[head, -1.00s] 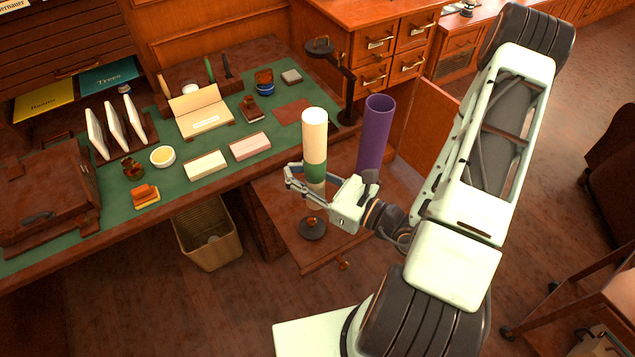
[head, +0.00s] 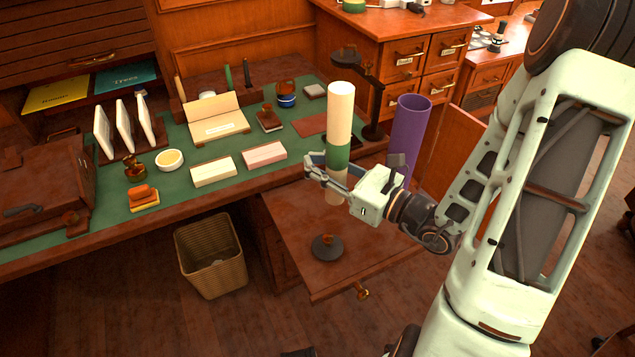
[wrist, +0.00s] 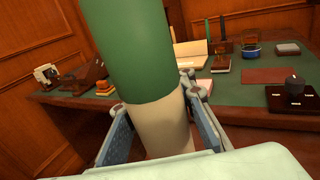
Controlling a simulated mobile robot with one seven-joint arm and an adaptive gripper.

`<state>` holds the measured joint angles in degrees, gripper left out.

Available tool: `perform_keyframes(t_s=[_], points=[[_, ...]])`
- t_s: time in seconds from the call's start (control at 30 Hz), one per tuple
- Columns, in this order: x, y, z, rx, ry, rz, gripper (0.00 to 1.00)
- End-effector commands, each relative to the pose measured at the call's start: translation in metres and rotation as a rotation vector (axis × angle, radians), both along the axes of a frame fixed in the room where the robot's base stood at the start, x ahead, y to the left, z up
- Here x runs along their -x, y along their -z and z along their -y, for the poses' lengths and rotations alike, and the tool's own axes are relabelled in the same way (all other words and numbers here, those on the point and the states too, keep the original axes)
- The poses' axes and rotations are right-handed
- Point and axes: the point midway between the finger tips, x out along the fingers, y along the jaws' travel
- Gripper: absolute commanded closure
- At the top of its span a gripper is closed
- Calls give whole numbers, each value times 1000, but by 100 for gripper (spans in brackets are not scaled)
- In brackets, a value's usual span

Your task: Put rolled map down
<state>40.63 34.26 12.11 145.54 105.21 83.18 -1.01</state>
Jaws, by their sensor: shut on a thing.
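The rolled map (head: 340,115) is a cream tube with a green band, upright in the head view. My gripper (head: 328,178) is shut on it below the green band, above the pull-out wooden shelf (head: 330,275). In the wrist view the map (wrist: 130,50) fills the middle between my fingers (wrist: 155,130). The map's lower end shows under the fingers in the head view. It appears to be above the shelf, though the exact gap is hard to tell. A purple tube (head: 408,135) stands upright just right of the map, behind my gripper.
A dark round weight with a knob (head: 326,247) sits on the shelf below the map. The green-topped desk (head: 290,180) holds stamps, card boxes and a lamp (head: 372,100). A wicker basket (head: 210,255) stands on the floor.

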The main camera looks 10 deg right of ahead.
Motion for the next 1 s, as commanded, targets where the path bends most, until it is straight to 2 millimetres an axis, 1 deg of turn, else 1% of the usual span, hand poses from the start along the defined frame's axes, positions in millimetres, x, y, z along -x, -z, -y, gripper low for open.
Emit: perform_keyframes(t_s=[0.03,0.13,0.2,0.27,0.3,0.4,0.5,0.77,0.83,0.9,1.0], points=[[-1,6,0,4,0,5,100],[-4,7,0,4,0,3,100],[-19,11,4,0,0,1,100],[-29,16,6,-1,0,1,100],[-34,25,7,-1,0,-1,100],[-46,41,10,-1,0,-1,100],[-57,53,12,-1,0,-1,100],[-70,67,15,0,0,0,100],[-75,75,17,-1,0,-1,100],[-74,88,16,-2,0,-4,100],[-74,101,16,-1,0,-1,100]])
